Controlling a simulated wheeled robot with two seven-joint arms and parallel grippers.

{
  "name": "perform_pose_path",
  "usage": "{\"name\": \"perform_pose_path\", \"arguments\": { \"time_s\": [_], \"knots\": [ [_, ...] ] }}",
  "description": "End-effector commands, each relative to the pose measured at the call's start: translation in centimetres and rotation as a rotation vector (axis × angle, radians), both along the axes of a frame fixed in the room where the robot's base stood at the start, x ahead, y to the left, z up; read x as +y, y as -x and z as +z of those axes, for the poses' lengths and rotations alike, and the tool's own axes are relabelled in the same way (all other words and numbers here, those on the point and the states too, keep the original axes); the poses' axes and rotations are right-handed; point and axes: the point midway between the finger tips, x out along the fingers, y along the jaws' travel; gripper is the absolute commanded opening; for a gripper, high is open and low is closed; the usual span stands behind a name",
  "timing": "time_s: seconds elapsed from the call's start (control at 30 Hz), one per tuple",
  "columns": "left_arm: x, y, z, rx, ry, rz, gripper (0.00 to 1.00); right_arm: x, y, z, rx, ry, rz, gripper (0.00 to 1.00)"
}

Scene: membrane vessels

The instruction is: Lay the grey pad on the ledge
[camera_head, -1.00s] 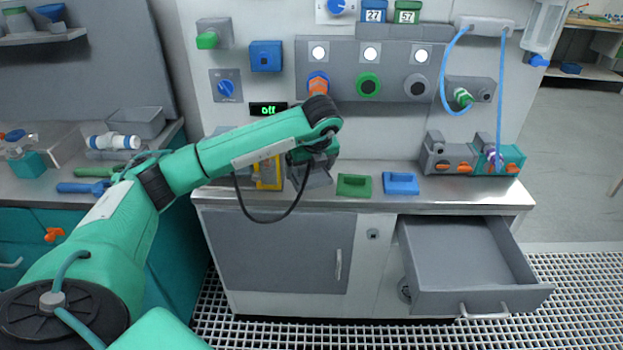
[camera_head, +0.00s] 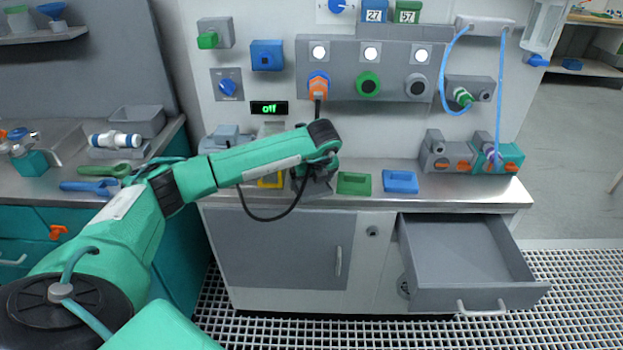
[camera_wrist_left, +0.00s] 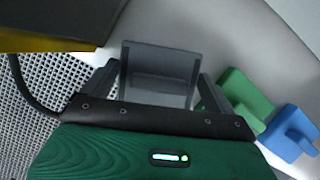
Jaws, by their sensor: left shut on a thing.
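My left gripper (camera_head: 314,183) is over the left part of the steel ledge (camera_head: 446,190), left of the green pad. In the left wrist view, its two fingers (camera_wrist_left: 158,88) are shut on the grey pad (camera_wrist_left: 160,62), which sits between them. In the head view the grey pad is mostly hidden by the wrist, low at the ledge. I cannot tell whether it touches the ledge. A green pad (camera_head: 354,184) and a blue pad (camera_head: 400,182) lie on the ledge to the right. They also show in the left wrist view, green (camera_wrist_left: 243,97) and blue (camera_wrist_left: 290,132). My right gripper is not in view.
A yellow object (camera_head: 270,181) stands just left of the gripper. The grey panel with knobs (camera_head: 366,70) rises behind the ledge. An open drawer (camera_head: 470,262) juts out below right. A valve block (camera_head: 450,154) stands at the ledge's right end.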

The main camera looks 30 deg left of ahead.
Motion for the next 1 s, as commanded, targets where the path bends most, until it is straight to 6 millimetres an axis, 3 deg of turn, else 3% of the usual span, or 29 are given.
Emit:
{"name": "perform_pose_path", "arguments": {
  "time_s": [0.1,0.13,0.17,0.53,0.67,1.0],
  "knots": [
    [0.0,0.0,-0.1,0.000,0.000,0.000,0.67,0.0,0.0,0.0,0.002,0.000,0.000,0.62],
    [0.0,0.0,-0.1,0.000,0.000,0.000,0.94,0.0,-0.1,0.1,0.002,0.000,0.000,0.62],
    [0.0,0.0,-0.1,0.000,0.000,0.000,1.00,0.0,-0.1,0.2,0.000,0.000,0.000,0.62],
    [-0.2,0.1,0.7,-0.001,0.001,0.000,1.00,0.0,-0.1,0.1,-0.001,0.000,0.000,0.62],
    [-0.9,0.6,2.8,-0.004,0.001,-0.002,1.00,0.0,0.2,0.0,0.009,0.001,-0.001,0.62],
    [-3.1,2.2,9.2,-0.003,0.001,-0.002,1.00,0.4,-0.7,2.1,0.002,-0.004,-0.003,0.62]
  ]
}}
